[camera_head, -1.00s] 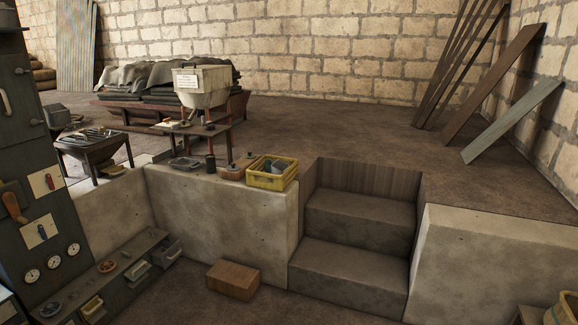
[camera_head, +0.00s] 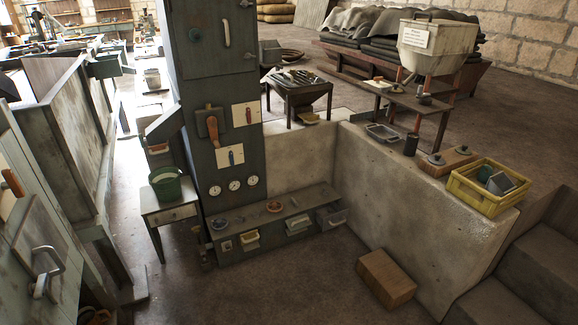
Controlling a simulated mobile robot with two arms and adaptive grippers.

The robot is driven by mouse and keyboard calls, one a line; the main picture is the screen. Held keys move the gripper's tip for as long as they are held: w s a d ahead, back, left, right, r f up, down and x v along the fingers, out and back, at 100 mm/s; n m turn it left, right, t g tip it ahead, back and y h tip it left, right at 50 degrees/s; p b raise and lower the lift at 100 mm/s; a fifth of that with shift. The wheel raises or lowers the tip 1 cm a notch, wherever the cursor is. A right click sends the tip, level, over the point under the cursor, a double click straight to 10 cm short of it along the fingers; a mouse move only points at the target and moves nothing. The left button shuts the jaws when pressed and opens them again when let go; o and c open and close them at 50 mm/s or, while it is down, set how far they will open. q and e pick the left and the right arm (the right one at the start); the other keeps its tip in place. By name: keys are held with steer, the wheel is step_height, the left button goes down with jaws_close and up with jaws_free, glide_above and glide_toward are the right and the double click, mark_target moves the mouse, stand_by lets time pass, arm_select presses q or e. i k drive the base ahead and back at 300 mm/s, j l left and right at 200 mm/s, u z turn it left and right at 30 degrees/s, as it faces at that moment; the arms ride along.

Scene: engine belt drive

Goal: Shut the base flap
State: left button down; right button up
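No part that I can surely tell as the base flap shows. A tall dark green cabinet (camera_head: 216,130) stands left of centre, with an upper door, levers and round gauges (camera_head: 234,186) near its lower part. At its foot runs a low dark bench (camera_head: 275,213) with small trays along its front. A grey drawer or bin (camera_head: 331,217) sticks out at the bench's right end. At the left edge, a grey-green panelled machine (camera_head: 40,215) has a metal handle (camera_head: 45,262); its lower part is cut off. Neither of my grippers is in view.
A small table (camera_head: 168,215) with a green bucket (camera_head: 165,184) stands left of the cabinet. A wooden block (camera_head: 386,278) lies on the floor by the concrete wall (camera_head: 430,215). Steps (camera_head: 535,265) are at right. The floor in front of the bench is clear.

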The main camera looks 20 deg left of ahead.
mark_target(299, 221)
steer(key=i+j+u, duration=0.15)
steer(key=i+u, duration=0.2)
steer(key=i+j+u, duration=0.1)
steer(key=i+u, duration=0.65)
